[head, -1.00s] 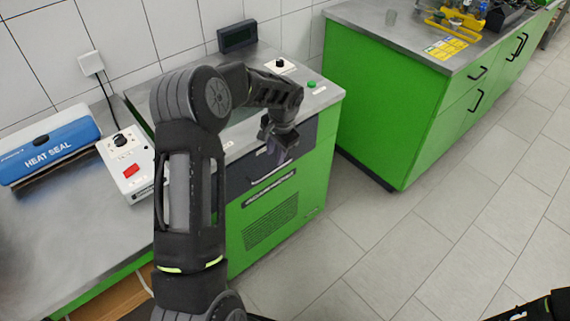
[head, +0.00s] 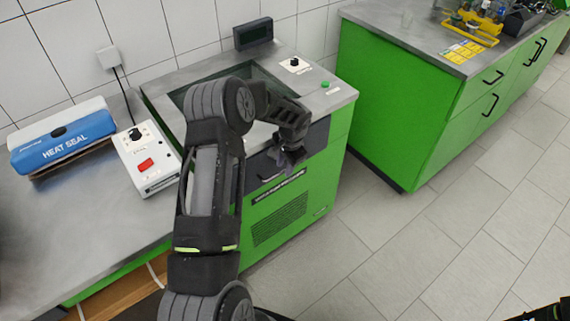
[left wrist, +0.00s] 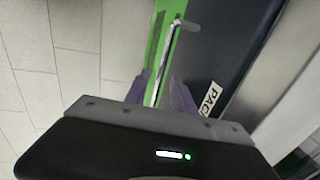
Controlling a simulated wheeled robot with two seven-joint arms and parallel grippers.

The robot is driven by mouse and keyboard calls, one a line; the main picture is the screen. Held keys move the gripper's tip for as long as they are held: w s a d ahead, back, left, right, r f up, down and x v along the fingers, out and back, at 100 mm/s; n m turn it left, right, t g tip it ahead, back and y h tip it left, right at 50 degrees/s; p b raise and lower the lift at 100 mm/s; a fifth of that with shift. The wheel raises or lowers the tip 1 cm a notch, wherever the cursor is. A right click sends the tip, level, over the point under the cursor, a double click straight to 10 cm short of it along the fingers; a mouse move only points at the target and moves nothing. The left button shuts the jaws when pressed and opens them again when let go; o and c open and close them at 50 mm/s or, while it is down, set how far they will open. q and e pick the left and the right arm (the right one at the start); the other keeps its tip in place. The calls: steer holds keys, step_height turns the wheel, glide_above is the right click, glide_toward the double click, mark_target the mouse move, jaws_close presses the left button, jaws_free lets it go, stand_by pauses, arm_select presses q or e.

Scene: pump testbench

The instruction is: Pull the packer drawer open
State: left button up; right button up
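The packer drawer (head: 254,172) is a dark front in the green packer cabinet (head: 300,201) and looks shut. Its bar handle (head: 270,179) shows partly beside my gripper in the head view. My left gripper (head: 288,164) is in front of the drawer's upper part. In the left wrist view the drawer front (left wrist: 225,40) bears a white label starting "PAC". There the metal handle (left wrist: 165,60) runs between the two purplish fingers of my left gripper (left wrist: 158,88), which stand apart with gaps beside the bar. Contact is not clear.
A heat sealer (head: 62,140) and its white control box (head: 147,163) are on the steel counter at left. A small display (head: 253,34) stands behind the packer top. A second green cabinet (head: 400,105) stands to the right. The tiled floor (head: 420,250) in front is clear.

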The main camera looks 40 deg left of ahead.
arm_select(q)
jaws_close()
stand_by(0.3)
stand_by(1.2)
